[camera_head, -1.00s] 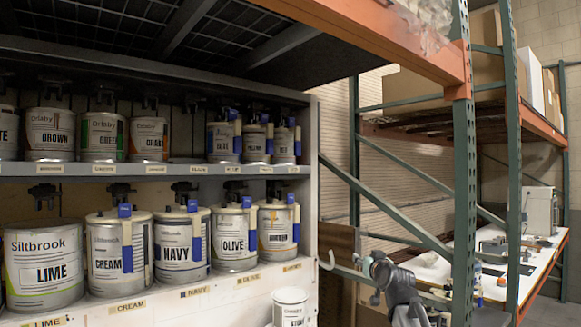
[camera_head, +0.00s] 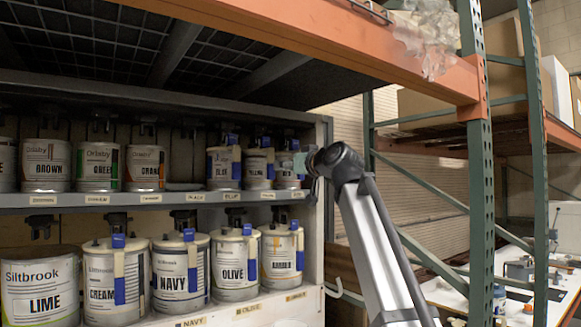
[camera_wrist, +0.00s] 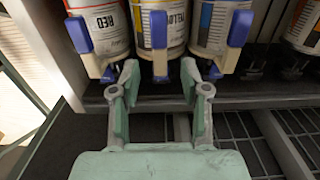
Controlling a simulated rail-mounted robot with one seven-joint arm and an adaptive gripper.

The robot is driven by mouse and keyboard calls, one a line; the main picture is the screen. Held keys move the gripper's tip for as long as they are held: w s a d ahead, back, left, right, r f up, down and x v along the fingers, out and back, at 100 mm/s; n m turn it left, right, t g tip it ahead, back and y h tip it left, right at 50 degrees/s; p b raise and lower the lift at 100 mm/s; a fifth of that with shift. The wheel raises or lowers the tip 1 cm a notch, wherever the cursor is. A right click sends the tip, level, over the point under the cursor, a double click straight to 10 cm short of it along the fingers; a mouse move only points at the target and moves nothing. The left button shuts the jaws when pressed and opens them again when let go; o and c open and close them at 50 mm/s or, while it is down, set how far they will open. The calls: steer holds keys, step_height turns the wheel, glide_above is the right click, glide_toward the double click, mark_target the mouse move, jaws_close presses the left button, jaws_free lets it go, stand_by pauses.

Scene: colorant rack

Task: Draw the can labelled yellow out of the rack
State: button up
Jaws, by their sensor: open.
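The yellow can (camera_head: 258,174) stands on the upper shelf between the blue can (camera_head: 222,170) and the red can (camera_head: 286,178). In the wrist view, the labels appear upside down; the yellow can (camera_wrist: 174,18) is in the middle, with a blue-and-cream handle (camera_wrist: 159,32) facing me. The red can (camera_wrist: 105,22) is left of it, the blue-striped can (camera_wrist: 215,20) right. My gripper (camera_wrist: 159,70) is open, its two pale green fingers on either side of the yellow can's handle line, fingertips near the neighbouring handles. Contact cannot be told. In the head view my gripper (camera_head: 299,163) is mostly hidden by my arm.
The lower shelf (camera_head: 172,322) holds several larger cans, including navy (camera_head: 181,270) and olive (camera_head: 234,262). The rack's right side panel (camera_head: 316,215) stands close to my arm. An orange beam (camera_head: 330,45) crosses above. A cluttered white table (camera_head: 440,297) is at right.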

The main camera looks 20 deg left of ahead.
mark_target(272, 165)
steer(key=shift+b+x, duration=0.5)
steer(key=shift+x, duration=4.05)
steer(key=shift+w+f, duration=0.1)
jaws_close()
steer(key=shift+d, duration=0.1)
steer(key=shift+r, duration=0.3)
